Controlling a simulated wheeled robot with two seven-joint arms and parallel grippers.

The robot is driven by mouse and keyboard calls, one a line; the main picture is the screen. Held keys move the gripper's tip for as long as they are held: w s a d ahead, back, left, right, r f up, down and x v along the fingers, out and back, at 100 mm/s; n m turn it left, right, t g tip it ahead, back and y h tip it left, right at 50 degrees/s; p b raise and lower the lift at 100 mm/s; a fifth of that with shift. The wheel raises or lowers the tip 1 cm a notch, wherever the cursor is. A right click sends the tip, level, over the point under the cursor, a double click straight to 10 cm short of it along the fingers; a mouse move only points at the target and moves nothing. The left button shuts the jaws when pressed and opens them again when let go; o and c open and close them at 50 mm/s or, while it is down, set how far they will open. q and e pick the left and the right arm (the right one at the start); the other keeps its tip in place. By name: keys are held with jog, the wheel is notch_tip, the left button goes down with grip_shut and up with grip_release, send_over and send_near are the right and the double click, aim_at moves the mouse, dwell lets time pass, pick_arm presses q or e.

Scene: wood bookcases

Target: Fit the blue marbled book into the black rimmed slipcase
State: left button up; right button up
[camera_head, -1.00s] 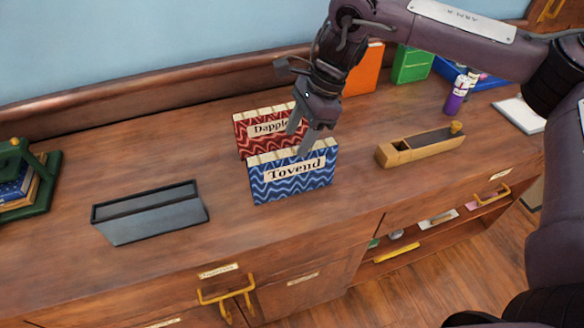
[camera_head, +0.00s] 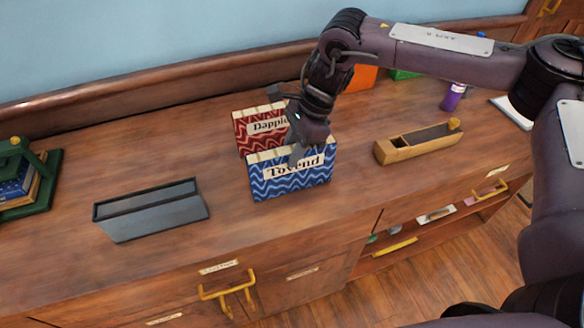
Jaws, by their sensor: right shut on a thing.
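The blue marbled book (camera_head: 270,186), labelled "Tovend", stands upright on the wooden counter. My right gripper (camera_head: 297,155) reaches down from above and is shut on its top edge, with a finger in front of the label. The black rimmed slipcase (camera_head: 155,222), a grey box with a dark rim, lies apart to the left with its opening facing up. My left gripper is not in view.
A red marbled book (camera_head: 243,133) labelled "Dapple" stands close behind the blue one. A wooden box (camera_head: 400,150) sits to the right. A green stand with books (camera_head: 42,190) is at the far left. The counter (camera_head: 225,225) is clear between slipcase and blue book.

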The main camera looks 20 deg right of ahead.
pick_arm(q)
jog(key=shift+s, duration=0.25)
pick_arm(e)
grip_shut()
jog(key=shift+w+r, duration=0.1)
jog(key=shift+r, duration=0.05)
